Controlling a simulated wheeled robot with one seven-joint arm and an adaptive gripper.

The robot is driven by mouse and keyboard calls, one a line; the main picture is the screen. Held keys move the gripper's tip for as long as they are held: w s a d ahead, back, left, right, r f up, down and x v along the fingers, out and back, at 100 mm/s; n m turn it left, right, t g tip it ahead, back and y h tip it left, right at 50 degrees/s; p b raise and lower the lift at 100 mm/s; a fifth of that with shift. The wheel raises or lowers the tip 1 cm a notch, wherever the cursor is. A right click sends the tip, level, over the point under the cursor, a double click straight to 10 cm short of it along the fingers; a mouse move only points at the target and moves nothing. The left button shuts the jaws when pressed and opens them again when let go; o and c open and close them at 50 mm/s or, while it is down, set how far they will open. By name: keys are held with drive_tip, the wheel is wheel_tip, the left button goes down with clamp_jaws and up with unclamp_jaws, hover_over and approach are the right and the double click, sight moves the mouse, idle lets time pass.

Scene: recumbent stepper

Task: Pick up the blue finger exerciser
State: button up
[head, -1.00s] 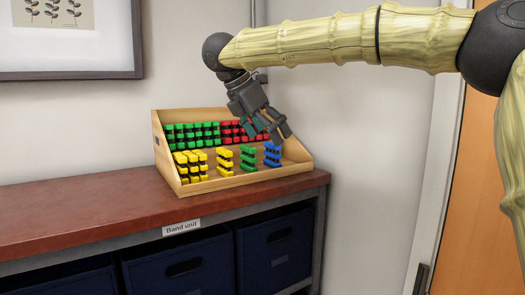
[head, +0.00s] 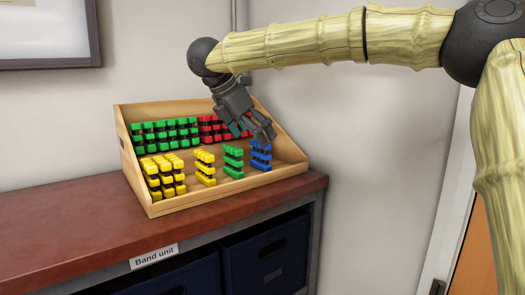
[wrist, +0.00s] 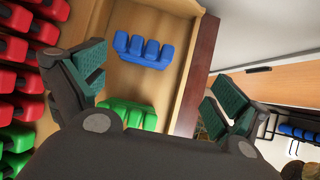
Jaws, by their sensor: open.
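The blue finger exerciser (head: 261,155) stands at the right end of the front row in a wooden rack. In the wrist view the blue exerciser (wrist: 143,50) lies ahead of my gripper, between the lines of its two fingers but nearer the left one. My gripper (head: 256,132) is open and empty, just above and in front of the blue exerciser in the head view. Its green-padded fingers (wrist: 158,90) are spread wide in the wrist view. A gap shows between the fingers and the blue exerciser there.
The wooden rack (head: 215,194) stands on a red-brown bench top (head: 70,225). A green exerciser (head: 233,161) stands close left of the blue one, with yellow ones (head: 163,177) farther left. Red ones (head: 212,130) and green ones fill the back row. A wall stands behind.

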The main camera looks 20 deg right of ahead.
sight(257, 147)
drive_tip(key=w+f, duration=0.2)
drive_tip(key=w, duration=0.1)
drive_tip(key=w+f+p, duration=0.1)
drive_tip(key=shift+w+d+f, duration=0.25)
drive_tip(key=shift+w+d, duration=0.1)
drive_tip(key=shift+s+d+f+p, duration=0.3)
drive_tip(key=shift+s+d+p, duration=0.15)
drive_tip(key=shift+s+d, duration=0.1)
drive_tip(key=shift+s+d+f+p, duration=0.3)
drive_tip(key=shift+s+d+p, duration=0.1)
drive_tip(key=shift+d+p, duration=0.1)
drive_tip(key=shift+w+d+f, duration=0.2)
drive_tip(key=shift+w+f, duration=0.65)
drive_tip(key=shift+f, duration=0.2)
drive_tip(key=shift+s+r, duration=0.25)
drive_tip(key=shift+s, duration=0.1)
drive_tip(key=c, duration=0.3)
drive_tip(key=shift+s, duration=0.1)
drive_tip(key=c, duration=0.8)
